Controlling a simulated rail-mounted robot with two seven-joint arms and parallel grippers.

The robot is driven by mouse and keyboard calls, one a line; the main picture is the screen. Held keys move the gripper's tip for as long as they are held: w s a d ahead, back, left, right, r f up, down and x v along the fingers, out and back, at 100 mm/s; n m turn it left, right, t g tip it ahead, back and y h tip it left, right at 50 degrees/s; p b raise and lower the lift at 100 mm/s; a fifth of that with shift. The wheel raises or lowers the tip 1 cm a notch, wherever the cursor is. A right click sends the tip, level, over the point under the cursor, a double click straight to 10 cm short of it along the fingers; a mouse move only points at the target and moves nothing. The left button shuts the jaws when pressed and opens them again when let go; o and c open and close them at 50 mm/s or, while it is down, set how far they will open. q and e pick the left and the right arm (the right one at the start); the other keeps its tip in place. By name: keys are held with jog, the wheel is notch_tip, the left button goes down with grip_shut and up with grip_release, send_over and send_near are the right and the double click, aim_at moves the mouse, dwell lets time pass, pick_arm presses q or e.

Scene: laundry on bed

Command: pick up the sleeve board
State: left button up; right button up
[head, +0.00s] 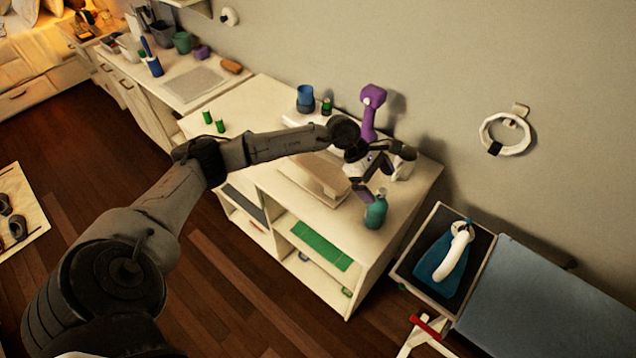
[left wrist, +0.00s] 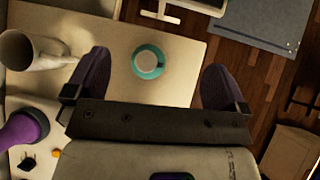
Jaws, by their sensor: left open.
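A pale beige board-like thing (head: 318,178) lies on top of the white cabinet (head: 395,222); it looks like the sleeve board, though my arm hides part of it. My left gripper (head: 364,192) is above the cabinet top, just right of the board, with its fingers spread and nothing between them. In the left wrist view, the open left gripper (left wrist: 155,85) has a purple-padded finger on each side. The bare cabinet top and a teal bottle (left wrist: 148,62) show beyond the fingers. I cannot clearly make out the board in that view. My right gripper is not in view.
A purple upright appliance (head: 371,108) stands behind my gripper, and a white container (head: 403,162) is to its right. The teal bottle (head: 376,212) stands near the front edge. A blue cup (head: 305,98) is at the back. A blue ironing surface (head: 540,300) is at right.

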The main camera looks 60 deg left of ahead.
pick_arm(q)
jog(key=s+a+m+g+y+b, duration=0.15)
jog(key=a+y, duration=0.25)
jog(key=a, duration=0.7)
jog(key=g+y, duration=0.3)
send_over(317, 165)
jog(key=shift+n+t, duration=0.25)
jog(key=shift+n, duration=0.1)
notch_tip(317, 165, down, 6)
jog(key=shift+r+b, duration=0.2)
jog(key=shift+b, duration=0.1)
jog(key=shift+f, duration=0.65)
jog(key=shift+d+f+p, duration=0.1)
jog(key=shift+f+p, duration=0.5)
jog(key=shift+f, duration=1.8)
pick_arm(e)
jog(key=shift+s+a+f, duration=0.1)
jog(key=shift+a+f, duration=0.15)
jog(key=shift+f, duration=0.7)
pick_arm(q)
jog(key=shift+c, duration=0.3)
jog(key=c, duration=0.7)
jog(key=shift+r, duration=0.1)
jog(key=c, duration=0.3)
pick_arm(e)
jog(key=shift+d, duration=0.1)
